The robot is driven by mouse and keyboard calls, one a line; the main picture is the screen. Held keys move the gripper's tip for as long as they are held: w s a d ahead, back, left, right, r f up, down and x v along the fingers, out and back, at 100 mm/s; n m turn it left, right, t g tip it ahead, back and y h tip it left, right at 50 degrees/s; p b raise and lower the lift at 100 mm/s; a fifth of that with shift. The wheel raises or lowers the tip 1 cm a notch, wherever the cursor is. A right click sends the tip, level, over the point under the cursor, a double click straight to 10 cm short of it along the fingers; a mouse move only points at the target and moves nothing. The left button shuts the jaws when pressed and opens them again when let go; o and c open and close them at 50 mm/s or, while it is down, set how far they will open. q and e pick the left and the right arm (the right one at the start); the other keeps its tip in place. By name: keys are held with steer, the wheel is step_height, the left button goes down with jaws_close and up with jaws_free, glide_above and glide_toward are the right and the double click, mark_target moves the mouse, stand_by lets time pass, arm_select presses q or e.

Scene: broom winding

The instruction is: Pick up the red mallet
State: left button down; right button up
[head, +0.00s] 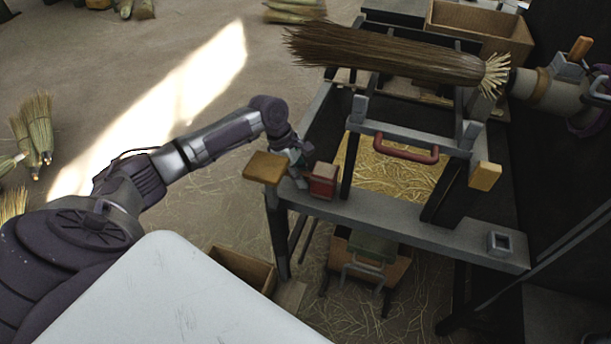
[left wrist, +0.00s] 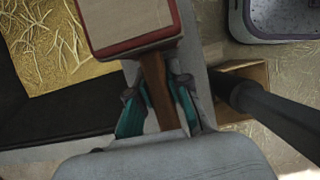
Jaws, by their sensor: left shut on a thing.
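The red mallet has a blocky red head (head: 323,180) at the left end of the grey workbench beam in the head view. In the left wrist view its head (left wrist: 130,25) is at the top, with a pale wooden face, and its brown wooden handle (left wrist: 157,90) runs down from it. My left gripper (head: 301,168) is beside the mallet head. In the left wrist view its teal-padded fingers (left wrist: 158,105) lie on both sides of the handle and are shut on it. The lower end of the handle is hidden. My right gripper is not in view.
A large broom (head: 390,58) lies across the top of the frame, its bound end at the machine on the right. A red handle (head: 400,150) crosses the frame. A wooden block (head: 264,167) is just left of my gripper. An open box (head: 240,268) stands on the floor below.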

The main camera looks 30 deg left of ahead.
mark_target(306, 173)
arm_select(q)
step_height(306, 173, up, 4)
steer(key=p, duration=0.5)
steer(key=shift+p, duration=0.4)
steer(key=a, duration=0.2)
steer(key=s+a+p, duration=0.1)
steer(key=a, duration=0.2)
steer(key=s+a, duration=0.1)
steer(key=a, duration=0.2)
steer(key=shift+a+f, duration=0.2)
steer(key=shift+f, duration=0.1)
steer(key=s+a, duration=0.2)
steer(key=a, duration=0.7)
steer(key=c, duration=1.7)
jaws_free()
steer(key=shift+c, duration=0.2)
jaws_close()
